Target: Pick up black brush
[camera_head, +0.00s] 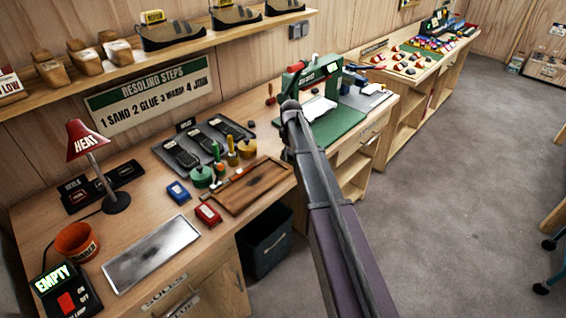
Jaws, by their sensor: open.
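I cannot pick out a black brush for certain. Upright tools with green and yellow handles (232,152) stand by a green pot (203,177) and a yellow pot (246,149) on the workbench (60,210). A small dark tool with some red lies near the left edge of the brown wooden board (250,188); its kind is too small to tell. My arm reaches up from the bottom over the bench's right part, its far end in front of the green machine. My gripper's fingers do not show.
A grey tray (160,152) holds black soles. Blue and red boxes (208,213), a metal plate (150,255), a red lamp (88,142) and an orange pot (76,241) stand left. A green machine (300,78) stands right. Open floor (440,200) lies right.

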